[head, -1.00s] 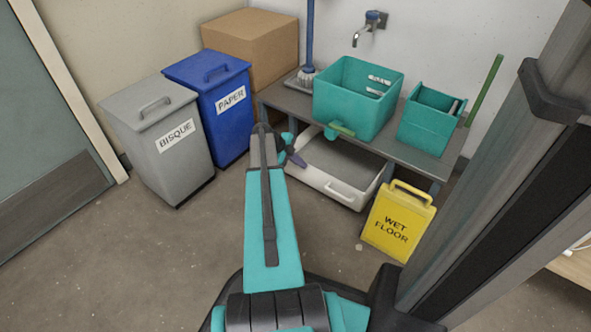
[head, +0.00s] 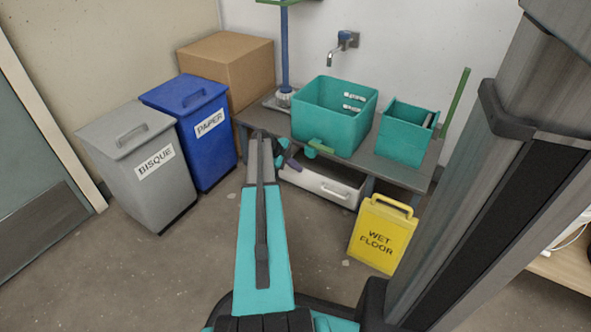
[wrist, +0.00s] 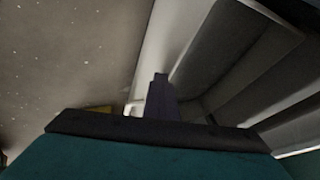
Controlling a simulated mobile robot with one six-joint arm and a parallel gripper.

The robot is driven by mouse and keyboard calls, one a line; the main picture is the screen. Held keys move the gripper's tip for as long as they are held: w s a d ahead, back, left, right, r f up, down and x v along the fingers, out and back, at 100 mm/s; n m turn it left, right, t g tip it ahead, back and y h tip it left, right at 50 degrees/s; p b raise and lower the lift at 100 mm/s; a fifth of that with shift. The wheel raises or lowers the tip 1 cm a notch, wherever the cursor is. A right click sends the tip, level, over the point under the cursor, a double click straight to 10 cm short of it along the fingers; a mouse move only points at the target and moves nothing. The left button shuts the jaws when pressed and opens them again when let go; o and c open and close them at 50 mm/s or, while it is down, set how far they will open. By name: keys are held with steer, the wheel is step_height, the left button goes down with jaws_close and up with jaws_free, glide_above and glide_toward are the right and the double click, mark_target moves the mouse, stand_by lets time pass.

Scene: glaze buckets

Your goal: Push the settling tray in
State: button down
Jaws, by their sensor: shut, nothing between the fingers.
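The shut fingers (wrist: 160,98) also show in the wrist view, overlapping the tray wall. I cannot tell whether they touch it.
The grey bench (head: 385,171) carries a large teal bin (head: 330,125) and a smaller teal box (head: 403,145). A yellow wet floor sign (head: 383,236) stands right of the tray. Grey bisque (head: 135,160) and blue paper (head: 195,130) bins stand left. Floor in front is open.

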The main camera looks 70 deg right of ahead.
steer(key=shift+s+d+r, duration=0.1)
steer(key=shift+s+d, duration=0.15)
steer(key=shift+d, duration=0.15)
steer(key=shift+a, duration=0.1)
steer(key=w+a+r+p, duration=0.3)
steer(key=w+a+r, duration=0.3)
steer(key=a+r, duration=0.1)
steer(key=shift+w+a+r, duration=0.15)
steer(key=shift+a+r, duration=0.25)
steer(key=shift+a, duration=0.15)
steer(key=shift+w, duration=0.1)
stand_by(0.4)
